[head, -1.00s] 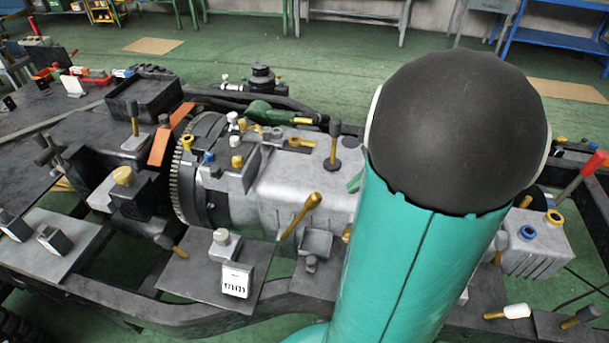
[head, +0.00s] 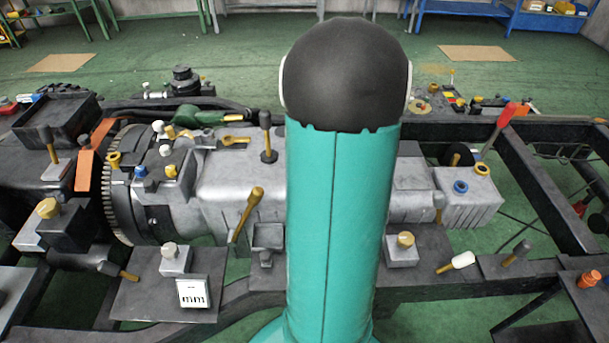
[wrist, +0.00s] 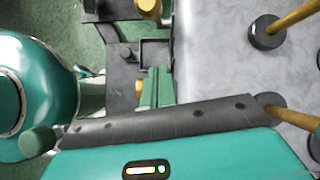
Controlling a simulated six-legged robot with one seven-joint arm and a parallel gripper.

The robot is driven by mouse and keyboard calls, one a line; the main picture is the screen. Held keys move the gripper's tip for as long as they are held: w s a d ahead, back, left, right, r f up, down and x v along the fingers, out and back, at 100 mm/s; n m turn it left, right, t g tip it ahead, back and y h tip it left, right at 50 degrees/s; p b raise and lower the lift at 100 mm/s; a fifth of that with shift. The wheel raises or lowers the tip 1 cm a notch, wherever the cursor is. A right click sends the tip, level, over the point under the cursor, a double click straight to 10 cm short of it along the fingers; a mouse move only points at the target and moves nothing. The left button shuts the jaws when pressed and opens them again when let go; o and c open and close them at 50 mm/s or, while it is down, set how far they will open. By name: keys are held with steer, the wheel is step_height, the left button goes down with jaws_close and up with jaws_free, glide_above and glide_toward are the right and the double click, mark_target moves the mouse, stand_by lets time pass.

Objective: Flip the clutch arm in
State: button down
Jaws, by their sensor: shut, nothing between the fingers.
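A brass lever (head: 248,213) with a rounded end leans up and to the right against the near side of the grey gearbox (head: 235,190). I cannot tell for sure that it is the clutch arm. A second, shorter brass lever (head: 235,140) lies on top, left of a black-knobbed post (head: 266,135). In the wrist view, my gripper (wrist: 153,88) has its green fingers together with nothing between them, left of the grey casing (wrist: 215,45). Brass rods (wrist: 292,17) on black round bases stand at the right, apart from the fingers. My arm hides my gripper in the head view.
A toothed ring (head: 118,185) and an orange bar (head: 95,155) are left of the gearbox. A plate with a white tag (head: 193,293) lies in front. A red-handled lever (head: 498,125) stands at the right. Dark chassis rails (head: 555,205) surround open floor there.

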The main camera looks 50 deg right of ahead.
steer(key=w+a+f, duration=0.1)
steer(key=w+a, duration=0.3)
steer(key=shift+a+f, duration=0.15)
steer(key=shift+f, duration=0.05)
steer(key=shift+w, duration=0.1)
